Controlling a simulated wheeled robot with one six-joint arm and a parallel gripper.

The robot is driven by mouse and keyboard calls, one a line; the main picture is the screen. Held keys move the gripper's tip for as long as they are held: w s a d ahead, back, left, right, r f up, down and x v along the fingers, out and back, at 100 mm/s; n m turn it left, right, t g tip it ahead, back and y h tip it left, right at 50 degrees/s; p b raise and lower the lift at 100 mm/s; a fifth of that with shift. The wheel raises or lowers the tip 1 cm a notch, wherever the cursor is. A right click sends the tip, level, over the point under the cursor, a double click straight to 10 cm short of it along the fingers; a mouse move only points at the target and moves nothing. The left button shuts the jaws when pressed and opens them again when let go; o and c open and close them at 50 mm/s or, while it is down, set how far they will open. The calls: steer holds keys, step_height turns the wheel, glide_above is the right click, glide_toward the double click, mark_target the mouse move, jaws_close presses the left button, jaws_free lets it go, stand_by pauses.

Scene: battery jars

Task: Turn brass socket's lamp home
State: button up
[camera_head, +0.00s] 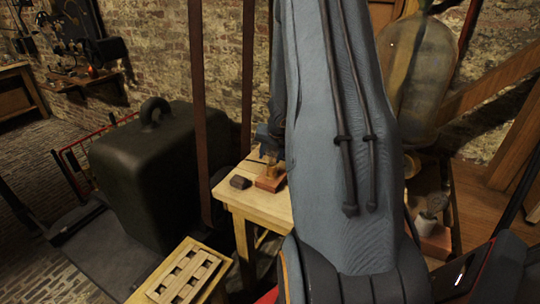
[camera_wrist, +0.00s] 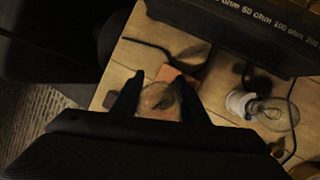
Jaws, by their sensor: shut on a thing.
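In the wrist view, a clear glass lamp (camera_wrist: 158,100) lies between the two dark fingers of my gripper (camera_wrist: 157,86). The gripper is shut on its bulb. A reddish-brown wooden base (camera_wrist: 178,77) shows beneath it on the table. In the head view, my gripper (camera_head: 268,142) is above the small brass socket (camera_head: 273,172), which sits on its reddish base (camera_head: 270,184). In the wrist view the bulb hides the socket, so I cannot tell how far the lamp is screwed in.
A second lamp (camera_wrist: 272,112) in a white socket stands to the right in the wrist view. A dark box (camera_wrist: 240,30) with ohm markings is behind. A small dark block (camera_head: 240,182) lies on the wooden table (camera_head: 250,205). A large dark weight (camera_head: 150,175) stands left.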

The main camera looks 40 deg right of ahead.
steer(key=shift+s+a+f, duration=0.1)
steer(key=shift+s+f, duration=0.05)
steer(key=shift+s+m+g+h+p, duration=0.15)
steer(key=shift+m+h, duration=0.1)
steer(key=shift+m, duration=0.35)
steer(key=shift+s+m+g+h+p, duration=0.15)
steer(key=shift+m+h, duration=0.1)
steer(key=shift+m, duration=0.35)
steer(key=m, duration=0.2)
steer(key=m+g+h+p, duration=0.1)
steer(key=m, duration=0.1)
steer(key=shift+s+d+f, duration=0.1)
steer(key=shift+s+d, duration=0.1)
steer(key=shift+d, duration=0.1)
steer(key=m+g+p, duration=0.1)
steer(key=m, duration=0.2)
steer(key=shift+s+h, duration=0.1)
steer(key=shift+h, duration=0.3)
steer(key=shift+s+m+g+p, duration=0.1)
steer(key=shift+m+g+p, duration=0.2)
steer(key=shift+m+g, duration=0.7)
steer(key=shift+t, duration=0.3)
